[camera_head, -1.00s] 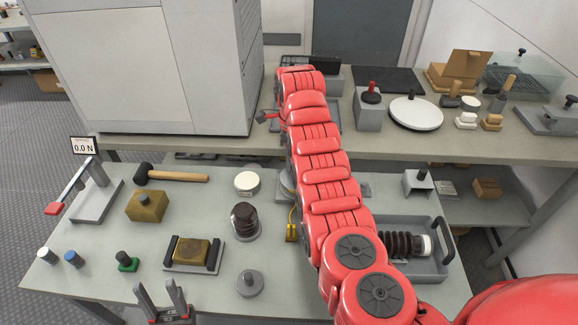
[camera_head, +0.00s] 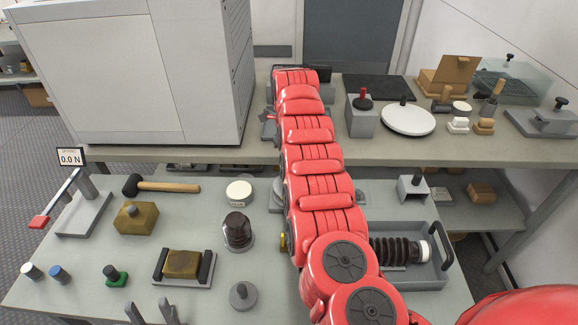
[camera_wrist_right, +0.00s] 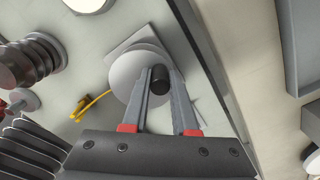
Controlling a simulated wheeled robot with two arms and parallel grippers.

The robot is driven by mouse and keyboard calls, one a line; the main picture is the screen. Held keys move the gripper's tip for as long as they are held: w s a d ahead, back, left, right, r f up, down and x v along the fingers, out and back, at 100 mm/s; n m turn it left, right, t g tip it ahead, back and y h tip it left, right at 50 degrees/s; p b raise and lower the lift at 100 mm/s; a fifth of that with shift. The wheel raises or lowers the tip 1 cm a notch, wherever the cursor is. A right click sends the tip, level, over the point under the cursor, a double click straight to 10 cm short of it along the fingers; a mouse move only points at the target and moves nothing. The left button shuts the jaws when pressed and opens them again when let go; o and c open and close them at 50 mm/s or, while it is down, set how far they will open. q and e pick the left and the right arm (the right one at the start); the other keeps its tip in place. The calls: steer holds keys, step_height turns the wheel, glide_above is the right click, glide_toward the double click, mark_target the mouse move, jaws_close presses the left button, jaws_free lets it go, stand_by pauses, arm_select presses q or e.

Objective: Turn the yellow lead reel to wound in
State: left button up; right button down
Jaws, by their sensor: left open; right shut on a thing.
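The lead reel (camera_wrist_right: 128,76) is a pale grey disc on a square plate in the right wrist view, with a black knob (camera_wrist_right: 160,78) standing off its face. A yellow lead (camera_wrist_right: 96,101) runs from the reel to a small yellow end piece (camera_wrist_right: 80,108). My right gripper (camera_wrist_right: 161,74) is shut on the knob, one finger on each side. In the head view my right arm hides that gripper and most of the reel; a bit of the yellow end piece (camera_head: 283,243) shows beside the arm. My left gripper (camera_head: 151,312) is open and empty at the bottom edge.
A dark domed piece (camera_head: 237,232) and a round white-topped piece (camera_head: 239,192) stand left of my right arm. A grey tray (camera_head: 432,272) with a ribbed black part lies right of it. A large grey cabinet (camera_head: 160,75) stands on the rear bench.

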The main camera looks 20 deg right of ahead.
steer(key=c, duration=0.7)
jaws_free()
steer(key=r, duration=0.4)
steer(key=r+p, duration=0.1)
steer(key=r, duration=0.3)
steer(key=shift+d+r, duration=0.2)
steer(key=shift+r, duration=0.05)
step_height(320, 180, up, 9)
steer(key=p, duration=0.7)
steer(key=shift+a+f+p, duration=0.1)
steer(key=shift+a+p, duration=0.05)
steer(key=shift+p, duration=0.2)
